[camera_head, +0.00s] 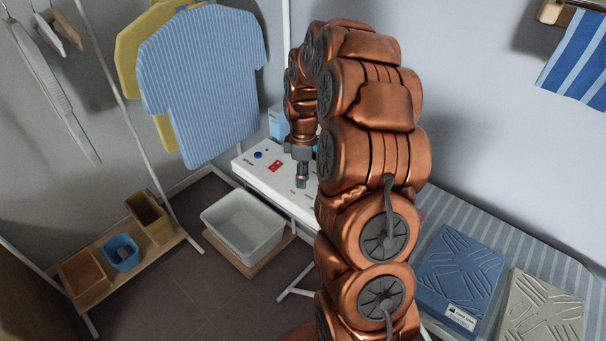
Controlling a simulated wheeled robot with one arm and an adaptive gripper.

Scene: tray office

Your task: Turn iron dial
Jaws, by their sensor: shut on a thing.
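My gripper (302,182) points down at the white panel (262,178) in the middle of the view. Its dark fingers are shut at the panel's top, on what looks like the iron dial. The dial is hidden by the fingers and too small to make out, so its angle cannot be told. A blue round knob (257,155) and a red switch (275,166) show on the panel to the left of my gripper. My copper arm hides the panel's right part.
A blue striped shirt (205,75) hangs behind the panel at the left. A white bin (243,222) stands low in front of it. A striped ironing surface (500,240) with a blue box (460,275) and a beige box (545,308) lies at the right.

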